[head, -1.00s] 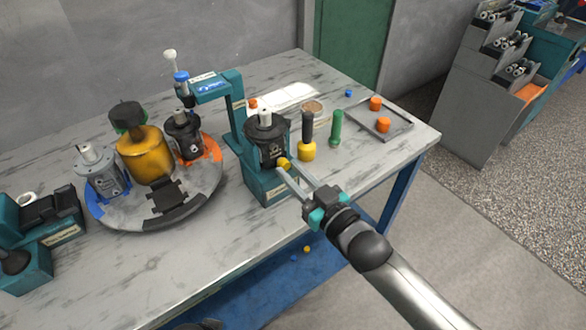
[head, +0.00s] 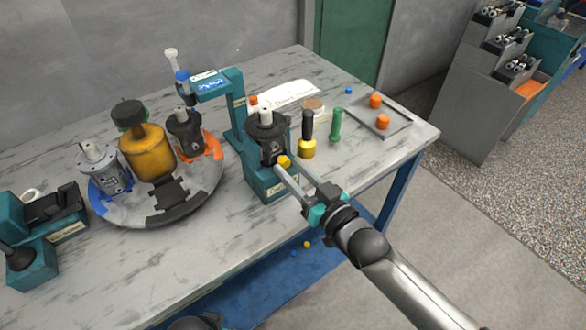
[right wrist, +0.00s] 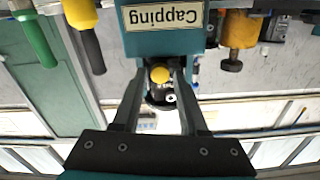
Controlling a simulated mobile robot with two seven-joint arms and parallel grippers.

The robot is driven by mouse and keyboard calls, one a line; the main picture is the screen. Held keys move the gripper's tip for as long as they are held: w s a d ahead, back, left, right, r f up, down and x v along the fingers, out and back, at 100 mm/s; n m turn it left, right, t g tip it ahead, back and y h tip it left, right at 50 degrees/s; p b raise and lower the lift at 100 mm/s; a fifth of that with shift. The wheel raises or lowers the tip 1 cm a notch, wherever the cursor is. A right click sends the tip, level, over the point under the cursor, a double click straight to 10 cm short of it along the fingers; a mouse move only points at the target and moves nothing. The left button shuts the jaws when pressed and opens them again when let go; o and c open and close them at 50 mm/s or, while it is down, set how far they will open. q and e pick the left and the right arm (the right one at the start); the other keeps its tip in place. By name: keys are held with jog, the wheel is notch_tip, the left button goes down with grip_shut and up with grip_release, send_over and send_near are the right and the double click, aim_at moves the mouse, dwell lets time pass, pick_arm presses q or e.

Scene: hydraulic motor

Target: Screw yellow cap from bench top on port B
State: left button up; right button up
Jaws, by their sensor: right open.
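A dark motor (head: 267,131) stands upright in the teal capping stand (head: 271,187). A yellow cap (head: 284,161) is at the motor's front side. In the right wrist view, which is upside down, the yellow cap (right wrist: 160,75) shows in front of the dark motor body (right wrist: 158,96). Whether it is seated on a port, and which port, I cannot tell. My right gripper (head: 286,167) is open, its fingertips on either side of the cap with gaps visible in the wrist view (right wrist: 161,80). My left gripper is not in view.
A yellow-and-black tool (head: 307,146) and a green-handled one (head: 336,125) stand right of the stand. A tray (head: 391,120) holds orange caps. A turntable (head: 212,191) with several motors is at left. Small yellow (head: 307,244) and blue pieces lie below the bench's front edge.

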jog(key=n+p, duration=0.1)
jog(key=n, duration=0.3)
jog(key=shift+r+n, duration=0.15)
jog(key=shift+n, duration=0.15)
jog(key=n, duration=0.5)
jog(key=shift+n, duration=0.4)
jog(key=shift+f+p, duration=0.25)
jog(key=shift+p, duration=0.1)
jog(key=shift+d+f, duration=0.25)
grip_shut()
